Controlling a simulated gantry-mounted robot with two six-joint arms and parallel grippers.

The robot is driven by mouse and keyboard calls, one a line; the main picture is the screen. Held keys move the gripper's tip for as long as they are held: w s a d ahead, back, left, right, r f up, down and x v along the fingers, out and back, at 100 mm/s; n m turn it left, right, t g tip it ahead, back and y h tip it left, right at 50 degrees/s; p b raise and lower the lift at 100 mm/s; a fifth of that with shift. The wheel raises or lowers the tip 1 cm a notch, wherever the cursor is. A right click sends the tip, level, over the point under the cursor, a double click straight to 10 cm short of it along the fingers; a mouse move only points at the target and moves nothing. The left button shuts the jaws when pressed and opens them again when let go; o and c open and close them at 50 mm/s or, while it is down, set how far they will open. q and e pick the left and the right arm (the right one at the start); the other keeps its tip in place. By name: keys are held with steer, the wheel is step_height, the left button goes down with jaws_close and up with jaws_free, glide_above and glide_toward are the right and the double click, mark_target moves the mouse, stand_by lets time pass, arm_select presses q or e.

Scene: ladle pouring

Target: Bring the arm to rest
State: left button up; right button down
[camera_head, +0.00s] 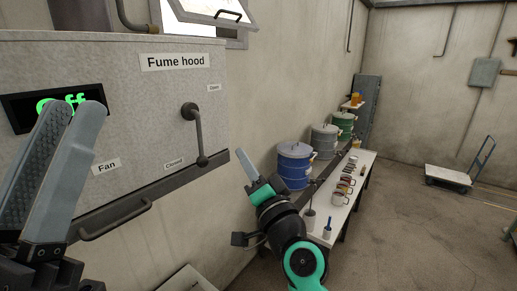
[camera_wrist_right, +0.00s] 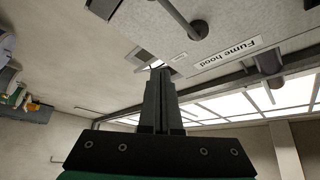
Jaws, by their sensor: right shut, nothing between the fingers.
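My left gripper (camera_head: 70,106) is large at the left of the head view, in front of the fume hood (camera_head: 150,85). My right gripper (camera_head: 243,158) is near the middle of the head view, to the right of the hood and raised in front of the wall and drums. In the right wrist view its dark fingers (camera_wrist_right: 158,72) are together and empty, with the hood's label beyond them. Much of the right arm is below the head view's edge.
A blue drum (camera_head: 294,168), a grey drum (camera_head: 325,145) and a green drum (camera_head: 343,124) stand along the wall. A trolley (camera_head: 447,174) is farther right. The floor between is clear.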

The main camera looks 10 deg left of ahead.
steer(key=s+d+r+n+t+h+p, duration=0.1)
steer(key=s+d+r+n+t+p, duration=0.15)
steer(key=d+r, duration=0.45)
steer(key=s+d+r+n+t+p, duration=0.15)
steer(key=s+d+r, duration=0.25)
steer(key=d, duration=0.5)
steer(key=s+d+r+t+h, duration=0.3)
steer(key=s+d+r+h, duration=0.1)
steer(key=s, duration=0.6)
steer(key=s+d+r+t+h, duration=0.3)
steer(key=s+d+h, duration=0.3)
steer(key=s+d, duration=0.2)
steer(key=shift+s+r+n, duration=0.3)
steer(key=shift+s+r, duration=0.25)
steer(key=shift+s, duration=0.55)
